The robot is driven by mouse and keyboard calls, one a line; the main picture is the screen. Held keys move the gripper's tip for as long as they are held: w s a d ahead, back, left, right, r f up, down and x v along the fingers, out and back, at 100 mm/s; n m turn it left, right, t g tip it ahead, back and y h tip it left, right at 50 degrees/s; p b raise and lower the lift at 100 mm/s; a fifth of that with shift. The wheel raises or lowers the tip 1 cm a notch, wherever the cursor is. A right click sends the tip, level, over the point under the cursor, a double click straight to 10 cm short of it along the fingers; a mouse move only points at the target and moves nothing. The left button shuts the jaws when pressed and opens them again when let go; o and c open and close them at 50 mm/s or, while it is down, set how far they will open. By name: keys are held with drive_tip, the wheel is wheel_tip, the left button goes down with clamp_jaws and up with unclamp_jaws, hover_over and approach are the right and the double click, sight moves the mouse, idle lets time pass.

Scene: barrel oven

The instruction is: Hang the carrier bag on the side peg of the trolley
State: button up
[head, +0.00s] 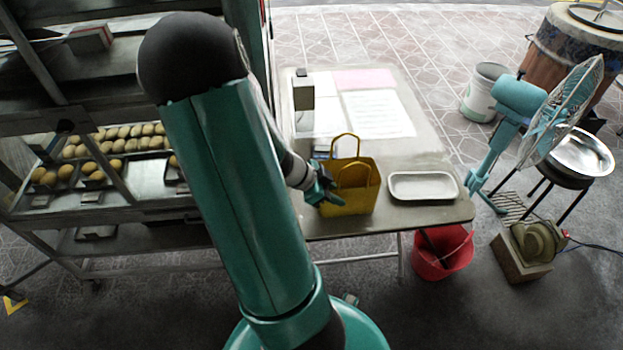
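The yellow carrier bag (362,200) stands upright on the table near its front edge, its two looped handles (345,146) sticking up. My gripper (328,192) is at the bag's left side, its fingers overlapping the bag's left edge in the picture. I cannot tell whether it touches the bag or whether its fingers are open or shut. The trolley (72,225) is a metal rack at the left, with trays of buns on a shelf. My arm hides part of its right side. I cannot make out the side peg.
The table (430,160) also holds a white tray (423,186), paper sheets (378,114) and a small box (303,93). A red bucket (440,262), a teal fan (520,100) and a motor on a block (520,262) stand to the right. Dark floor lies open in front.

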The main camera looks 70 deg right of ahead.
drive_tip(key=v, duration=1.3)
drive_tip(key=shift+r, duration=0.15)
drive_tip(key=w+a+r+n+t+y, duration=0.1)
drive_tip(key=w+a+r+n+t, duration=0.35)
drive_tip(key=a+n, duration=0.4)
drive_tip(key=w+a+r+n+t+y, duration=0.1)
drive_tip(key=w+a+r+n+t, duration=0.25)
drive_tip(key=w+a+n, duration=0.45)
drive_tip(key=s+a+r+n+t+y, duration=0.1)
drive_tip(key=a+r+n+t, duration=0.1)
drive_tip(key=a+r+n, duration=0.2)
drive_tip(key=s+a+r+n+t+y, duration=0.1)
drive_tip(key=a+r+n+t, duration=0.2)
drive_tip(key=a+n, duration=0.5)
drive_tip(key=a+r, duration=0.1)
drive_tip(key=a, duration=0.3)
drive_tip(key=shift+a+r+n+y, duration=0.3)
drive_tip(key=shift+a+n, duration=0.05)
drive_tip(key=shift+a, duration=0.05)
drive_tip(key=shift+o, duration=0.4)
drive_tip(key=shift+s+a+r+n, duration=0.1)
drive_tip(key=shift+s+a+n, duration=0.1)
drive_tip(key=shift+a+n, duration=0.1)
drive_tip(key=shift+d, duration=0.15)
